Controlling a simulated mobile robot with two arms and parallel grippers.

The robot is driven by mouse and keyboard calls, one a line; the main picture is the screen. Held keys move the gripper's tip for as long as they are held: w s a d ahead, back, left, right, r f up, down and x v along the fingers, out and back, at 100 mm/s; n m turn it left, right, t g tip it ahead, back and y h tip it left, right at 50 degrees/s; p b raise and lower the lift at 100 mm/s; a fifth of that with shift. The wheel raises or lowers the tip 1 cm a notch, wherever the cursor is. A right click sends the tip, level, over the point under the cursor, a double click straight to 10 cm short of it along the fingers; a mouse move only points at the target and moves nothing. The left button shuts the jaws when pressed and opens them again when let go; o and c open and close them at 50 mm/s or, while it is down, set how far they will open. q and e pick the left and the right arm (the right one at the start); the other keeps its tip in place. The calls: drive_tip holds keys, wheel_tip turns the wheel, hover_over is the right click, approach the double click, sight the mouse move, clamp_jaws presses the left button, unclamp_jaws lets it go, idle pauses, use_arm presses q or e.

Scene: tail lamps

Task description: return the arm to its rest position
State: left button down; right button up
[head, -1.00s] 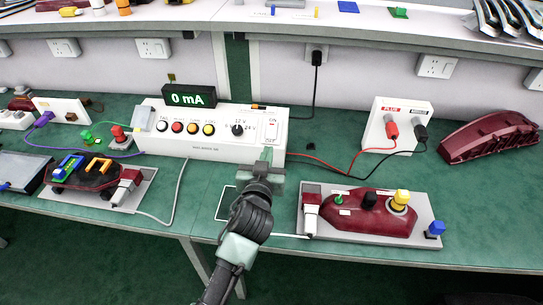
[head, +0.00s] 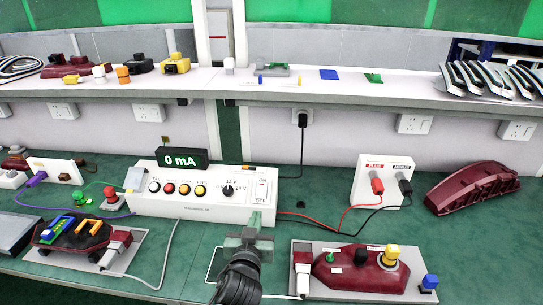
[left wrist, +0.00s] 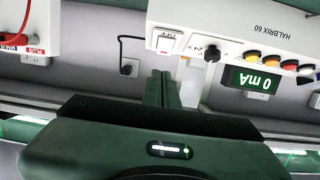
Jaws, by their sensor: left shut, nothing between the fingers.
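My left arm comes up from the bottom of the head view, and its gripper (head: 249,226) is just in front of the right end of the white tester box (head: 200,205). The gripper is shut and empty. In the left wrist view the closed fingers (left wrist: 162,88) point toward the wall, and the box with its switch, knob and "0 mA" display (left wrist: 252,80) appears upside down. To the right of the gripper, a dark red tail lamp (head: 360,268) lies on a grey plate (head: 330,295). My right gripper is in neither view.
A second lamp assembly (head: 80,232) sits on a plate at the left. A white PLUS/MINUS supply box (head: 372,186) with red and black leads and a dark red lamp cover (head: 472,187) stand at the right. A shelf (head: 300,90) with small parts runs along the back.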

use_arm(q)
drive_tip(key=s+a+f+g, duration=0.2)
drive_tip(key=s+a+f, duration=0.1)
drive_tip(key=s, duration=0.1)
drive_tip(key=s+a+f+g+y, duration=0.1)
drive_tip(key=s+a+f+g, duration=0.1)
drive_tip(key=s+a+f, duration=0.1)
drive_tip(key=s+a+f+g, duration=0.2)
drive_tip(key=s+a+f, duration=0.1)
drive_tip(key=s, duration=0.4)
drive_tip(key=shift+s+a+f+n, duration=0.15)
drive_tip(key=shift+a+f+n, duration=0.05)
drive_tip(key=shift+f, duration=0.2)
drive_tip(key=shift+s+a+f+n, duration=0.1)
drive_tip(key=shift+a+f+n, duration=0.1)
drive_tip(key=shift+f, duration=0.15)
drive_tip(key=s+a+f+m+g+h, duration=0.1)
drive_tip(key=s+g, duration=0.2)
drive_tip(key=s, duration=0.7)
drive_tip(key=s+a+f+m+g, duration=0.1)
drive_tip(key=s+f+g, duration=0.15)
drive_tip(key=s, duration=0.75)
wheel_tip(320, 180, down, 26)
drive_tip(key=s+g, duration=0.2)
drive_tip(key=s+a+f+m+g, duration=0.1)
drive_tip(key=s+a+f, duration=0.2)
drive_tip(key=s+f, duration=1.2)
drive_tip(key=shift+s+f, duration=0.25)
drive_tip(key=shift+s, duration=0.6)
